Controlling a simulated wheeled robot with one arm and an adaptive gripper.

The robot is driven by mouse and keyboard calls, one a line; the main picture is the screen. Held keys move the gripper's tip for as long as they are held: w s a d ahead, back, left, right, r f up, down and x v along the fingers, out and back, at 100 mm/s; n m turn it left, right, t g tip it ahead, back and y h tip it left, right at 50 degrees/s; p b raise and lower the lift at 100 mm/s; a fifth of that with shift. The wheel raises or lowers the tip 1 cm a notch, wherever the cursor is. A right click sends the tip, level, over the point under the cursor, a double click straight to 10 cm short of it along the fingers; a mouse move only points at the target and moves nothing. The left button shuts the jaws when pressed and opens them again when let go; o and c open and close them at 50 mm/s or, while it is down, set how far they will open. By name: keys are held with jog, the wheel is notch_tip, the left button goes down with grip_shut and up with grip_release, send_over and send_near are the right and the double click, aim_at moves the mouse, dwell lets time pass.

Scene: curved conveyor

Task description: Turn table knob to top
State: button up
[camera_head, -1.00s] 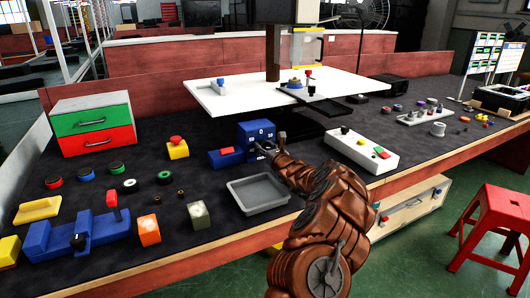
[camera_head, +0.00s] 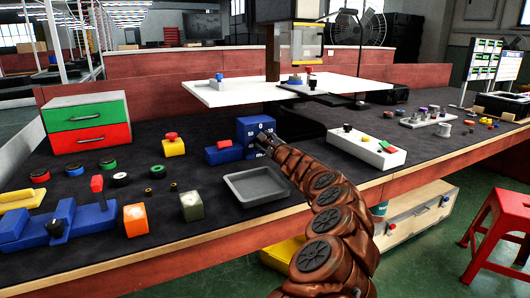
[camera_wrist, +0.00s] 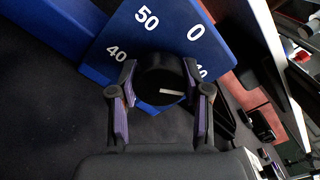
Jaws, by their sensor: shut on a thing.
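The blue dial box (camera_head: 256,128) stands on the dark tabletop left of centre, with white numbers on its face. The wrist view shows its face (camera_wrist: 165,25) tilted, with 50, 0, 40 and part of a 10. The round black knob (camera_wrist: 160,76) sits on this face. A short white mark on it lies roughly level in that view; I cannot tell which number it points to. My gripper (camera_wrist: 159,88) is shut on the knob, a finger on each side. In the head view my gripper (camera_head: 266,141) is at the box and hides the knob.
A blue block with a red top (camera_head: 224,151) adjoins the box on the left. A grey tray (camera_head: 232,183) lies in front. A white box with buttons (camera_head: 362,148) stands to the right. A white raised board (camera_head: 215,100) is behind.

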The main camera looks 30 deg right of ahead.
jog(key=n+b, duration=0.3)
jog(key=b, duration=0.1)
jog(key=shift+f+n, duration=0.25)
jog(key=shift+n, duration=0.15)
jog(key=n+b, duration=0.3)
jog(key=b, duration=0.1)
jog(key=n+b, duration=0.3)
jog(key=shift+r+n, duration=0.1)
jog(key=shift+n, duration=0.3)
jog(key=shift+n+b, duration=0.3)
jog(key=shift+b, duration=0.2)
jog(key=shift+a+r, duration=0.1)
jog(key=shift+r, duration=0.05)
jog(key=o, duration=1.2)
jog(key=shift+c, duration=0.2)
